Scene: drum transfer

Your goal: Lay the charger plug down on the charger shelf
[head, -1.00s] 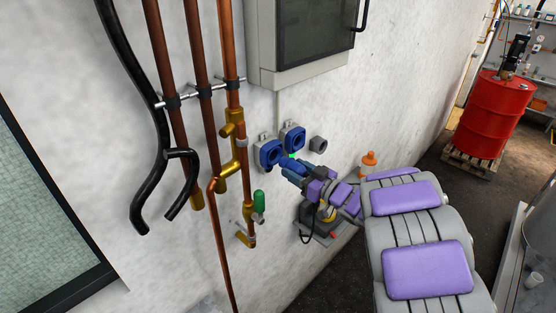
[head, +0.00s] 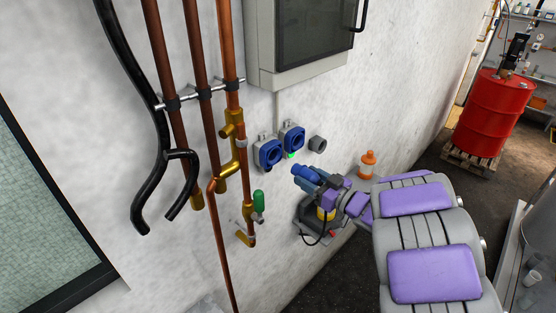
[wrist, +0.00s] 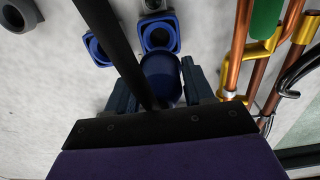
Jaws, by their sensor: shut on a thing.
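My gripper (head: 305,177) is shut on the blue charger plug (head: 301,171), which stands out in front of the wall, just below and right of two blue wall sockets (head: 268,154) (head: 293,139). A gap shows between plug and sockets in the head view. In the wrist view the blue plug (wrist: 160,76) sits between the two dark blue fingers (wrist: 158,88); a black bar crosses in front of it. A grey shelf-like surface (head: 308,228) shows low on the wall below my gripper, with a black cable over it. My arm hides part of it.
An orange object (head: 368,162) stands right of my gripper by the wall. Copper pipes with a green-handled valve (head: 258,200) run left of the sockets. A grey cabinet (head: 305,40) hangs above. A red drum (head: 495,112) stands on a pallet at the far right.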

